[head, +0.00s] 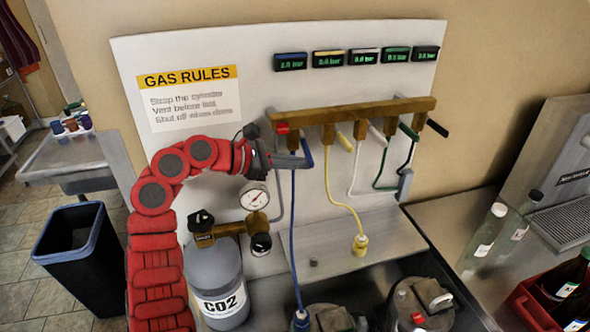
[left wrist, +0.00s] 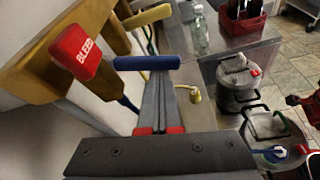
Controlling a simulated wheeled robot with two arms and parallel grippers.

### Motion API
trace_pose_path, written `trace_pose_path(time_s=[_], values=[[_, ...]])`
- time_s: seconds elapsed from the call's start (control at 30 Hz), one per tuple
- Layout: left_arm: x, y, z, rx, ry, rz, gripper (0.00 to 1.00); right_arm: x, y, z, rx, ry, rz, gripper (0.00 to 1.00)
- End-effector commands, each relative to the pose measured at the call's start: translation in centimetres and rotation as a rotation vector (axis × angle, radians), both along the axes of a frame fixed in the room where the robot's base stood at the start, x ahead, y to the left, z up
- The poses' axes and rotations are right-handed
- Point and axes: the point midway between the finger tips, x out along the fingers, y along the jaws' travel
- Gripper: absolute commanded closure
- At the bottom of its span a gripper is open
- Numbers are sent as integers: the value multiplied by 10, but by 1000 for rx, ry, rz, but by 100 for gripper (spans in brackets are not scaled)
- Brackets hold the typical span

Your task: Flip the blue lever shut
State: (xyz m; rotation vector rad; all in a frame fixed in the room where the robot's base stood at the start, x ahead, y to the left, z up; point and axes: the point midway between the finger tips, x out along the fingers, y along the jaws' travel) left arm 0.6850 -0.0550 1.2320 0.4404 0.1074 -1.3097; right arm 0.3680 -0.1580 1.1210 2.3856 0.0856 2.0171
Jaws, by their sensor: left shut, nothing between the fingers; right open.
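The brass manifold (head: 350,112) on the white wall panel carries a row of coloured levers. The blue lever (head: 307,152) is at its left end, just right of the red bleed knob (head: 282,128). In the left wrist view the blue lever (left wrist: 147,62) lies across the picture just beyond my fingertips. My left gripper (head: 306,161) is shut and empty, with its tips at the blue lever; whether they touch it I cannot tell. It also shows in the left wrist view (left wrist: 160,78). The blue valve's body is partly hidden. My right gripper is not in view.
The yellow lever (head: 344,143) is close to the right of the blue one, then white, green and black levers. A blue hose (head: 294,230) hangs below. The pressure gauge (head: 254,197) and CO2 cylinder (head: 217,280) stand below my left arm. Lidded buckets (head: 424,305) are at the bottom.

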Motion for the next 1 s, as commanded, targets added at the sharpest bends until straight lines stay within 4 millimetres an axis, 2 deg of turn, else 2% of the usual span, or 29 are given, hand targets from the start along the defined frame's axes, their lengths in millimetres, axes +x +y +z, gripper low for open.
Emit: trace_pose_path(time_s=[0.07, 0.27, 0.57, 1.0], values=[[-2, -2, 6, -15, 53, -3, 100, 0, 0, -3, 0, 0, 0, 50], [-4, -1, 11, -12, 53, -1, 100, 0, 0, -5, 0, 0, 0, 50], [-5, -1, 12, -11, 51, 0, 100, 0, 0, -5, 0, 0, 0, 50], [-18, -4, 18, -10, 50, -1, 100, 0, 0, -3, 0, 0, 0, 50]])
